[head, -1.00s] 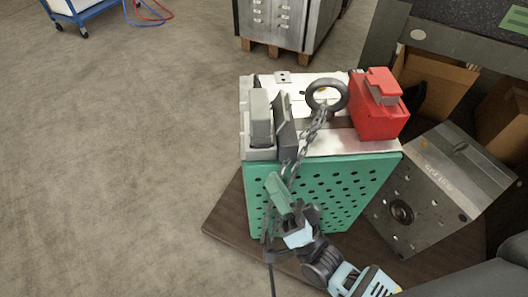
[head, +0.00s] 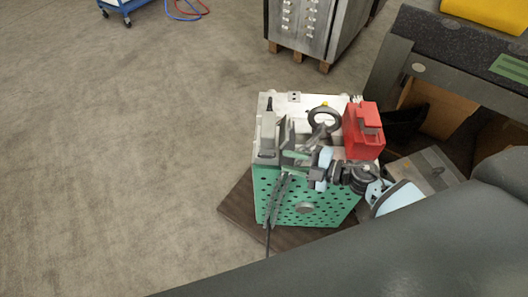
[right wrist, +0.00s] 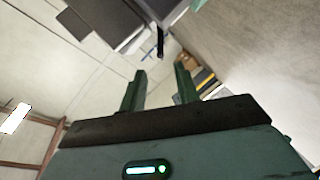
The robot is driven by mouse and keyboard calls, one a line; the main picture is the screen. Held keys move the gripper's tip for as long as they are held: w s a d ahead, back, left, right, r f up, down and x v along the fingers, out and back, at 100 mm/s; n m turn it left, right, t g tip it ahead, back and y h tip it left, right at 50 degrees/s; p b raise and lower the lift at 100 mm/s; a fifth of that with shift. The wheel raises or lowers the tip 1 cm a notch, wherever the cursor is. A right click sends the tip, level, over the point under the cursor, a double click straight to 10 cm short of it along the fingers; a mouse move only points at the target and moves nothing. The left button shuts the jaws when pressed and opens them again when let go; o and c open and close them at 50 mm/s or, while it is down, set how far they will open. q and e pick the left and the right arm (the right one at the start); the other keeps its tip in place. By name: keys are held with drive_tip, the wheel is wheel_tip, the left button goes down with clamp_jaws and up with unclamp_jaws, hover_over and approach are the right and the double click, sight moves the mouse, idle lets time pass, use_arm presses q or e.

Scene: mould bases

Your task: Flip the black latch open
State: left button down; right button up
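The mould base has a green perforated side (head: 290,205) and a pale metal top, standing on a dark board. At the left of its top stand a light grey block (head: 267,130) and a dark upright lever (head: 287,134), which looks like the black latch. My right gripper (head: 297,157) is beside the lever's lower part at the top front edge; I cannot tell whether they touch. In the right wrist view its two green fingers (right wrist: 159,78) stand apart with nothing between them. A narrow black piece (right wrist: 160,42) shows beyond the fingertips. My left gripper is not in view.
A lifting ring (head: 324,118) and a red block (head: 364,132) are on the top, right of the lever. A dark workbench (head: 420,58) stands at the right.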

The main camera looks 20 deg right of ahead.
sight(267, 156)
drive_tip(key=shift+f, duration=0.15)
drive_tip(key=shift+x, duration=3.95)
drive_tip(key=shift+c, duration=0.2)
